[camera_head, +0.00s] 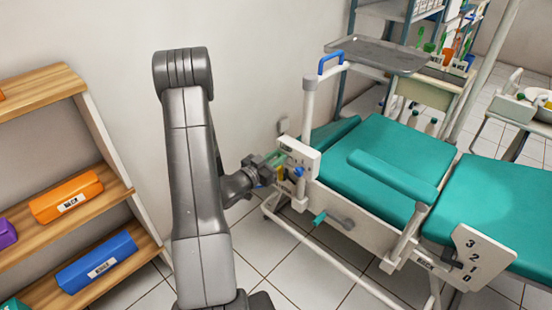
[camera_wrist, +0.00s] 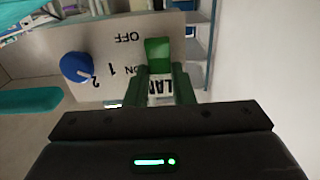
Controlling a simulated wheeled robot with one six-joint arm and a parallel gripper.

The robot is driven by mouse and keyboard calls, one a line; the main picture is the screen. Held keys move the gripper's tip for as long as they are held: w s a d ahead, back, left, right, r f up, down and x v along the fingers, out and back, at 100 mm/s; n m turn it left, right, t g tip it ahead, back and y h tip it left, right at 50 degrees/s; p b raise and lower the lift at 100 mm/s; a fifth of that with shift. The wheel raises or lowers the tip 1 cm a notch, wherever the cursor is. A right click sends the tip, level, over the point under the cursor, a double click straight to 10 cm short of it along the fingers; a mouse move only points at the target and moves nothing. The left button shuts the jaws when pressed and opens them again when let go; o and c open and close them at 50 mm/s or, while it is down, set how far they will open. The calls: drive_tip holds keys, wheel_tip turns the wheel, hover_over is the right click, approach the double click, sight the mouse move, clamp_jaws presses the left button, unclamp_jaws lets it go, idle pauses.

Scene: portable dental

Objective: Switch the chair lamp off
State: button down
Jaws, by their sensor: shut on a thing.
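The white control panel (camera_wrist: 105,55) of the chair shows upside down in the wrist view, with the printed words OFF and ON. A green switch (camera_wrist: 157,50) sits beside these words. My gripper (camera_wrist: 162,72) is shut on the green switch, with its fingertips at the switch's lower edge. Part of a printed label shows between the fingers. I cannot tell for sure which position the switch is in. In the head view, my gripper (camera_head: 277,160) reaches the panel (camera_head: 300,153) at the chair's left end and hides most of the switch.
A blue knob (camera_wrist: 77,66) is beside the switch on the panel. The green chair (camera_head: 375,155) extends right, with a grey tray (camera_head: 376,54) behind it. A wooden shelf (camera_head: 40,90) with colored cases stands at left. Tiled floor is free between shelf and chair.

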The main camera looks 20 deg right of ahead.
drive_tip(key=h+b, duration=0.1)
drive_tip(key=b, duration=0.3)
drive_tip(key=f+t+h+b, duration=0.1)
drive_tip(key=b, duration=0.3)
drive_tip(key=t+h+b, duration=0.1)
drive_tip(key=h+b, duration=0.1)
drive_tip(key=b, duration=0.2)
drive_tip(key=shift+s+a+f+b, duration=0.1)
drive_tip(key=shift+a+f+b, duration=0.1)
drive_tip(key=shift+f+b, duration=0.15)
drive_tip(key=shift+h, duration=0.4)
drive_tip(key=shift+r, duration=0.15)
drive_tip(key=c, duration=1.2)
unclamp_jaws()
drive_tip(key=shift+c, duration=0.2)
